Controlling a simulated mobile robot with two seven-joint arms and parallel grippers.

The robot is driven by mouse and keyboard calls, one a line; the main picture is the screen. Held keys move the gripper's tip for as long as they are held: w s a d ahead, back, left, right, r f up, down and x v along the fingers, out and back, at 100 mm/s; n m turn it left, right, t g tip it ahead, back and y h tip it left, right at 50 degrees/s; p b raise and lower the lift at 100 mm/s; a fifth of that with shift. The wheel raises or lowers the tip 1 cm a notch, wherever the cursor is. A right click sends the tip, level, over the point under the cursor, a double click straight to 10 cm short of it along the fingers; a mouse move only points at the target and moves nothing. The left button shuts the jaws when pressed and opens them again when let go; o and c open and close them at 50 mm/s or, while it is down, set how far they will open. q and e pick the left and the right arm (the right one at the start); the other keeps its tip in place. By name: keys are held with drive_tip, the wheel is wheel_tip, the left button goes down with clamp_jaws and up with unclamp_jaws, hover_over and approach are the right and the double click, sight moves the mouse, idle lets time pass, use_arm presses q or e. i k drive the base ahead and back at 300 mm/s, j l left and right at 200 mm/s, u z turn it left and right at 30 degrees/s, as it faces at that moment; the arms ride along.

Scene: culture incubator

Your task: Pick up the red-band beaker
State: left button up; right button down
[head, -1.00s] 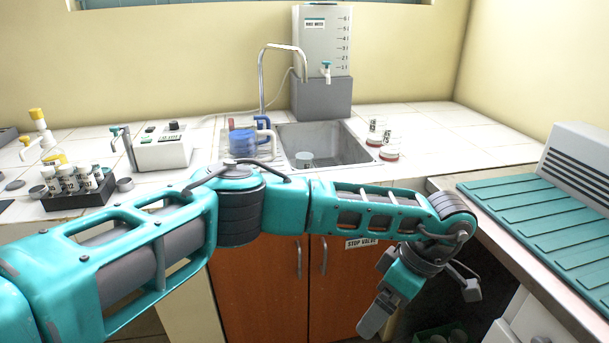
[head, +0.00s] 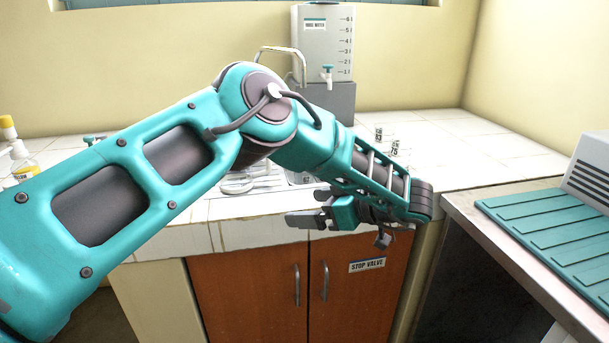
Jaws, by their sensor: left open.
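My left gripper (head: 308,208) is open and empty, in front of the counter's front edge, with its fingers pointing left. My left arm crosses most of the picture. I cannot make out a red-band beaker now. The drying rack (head: 240,187) and the sink show only in small parts behind the arm. Two small labelled containers (head: 379,134) right of the sink show only their tops above my forearm. My right gripper is not in view.
A water tank (head: 326,45) with a tap stands at the back, behind the faucet (head: 282,50). A yellow-capped bottle (head: 22,160) is at the far left. Cabinet doors (head: 350,290) are below the counter. A green ribbed mat (head: 560,225) lies on the right bench.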

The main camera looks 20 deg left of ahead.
sight(303, 178)
drive_tip(key=i+j, duration=0.3)
drive_tip(key=i, duration=0.25)
drive_tip(key=i+j, duration=0.35)
drive_tip(key=i, duration=0.2)
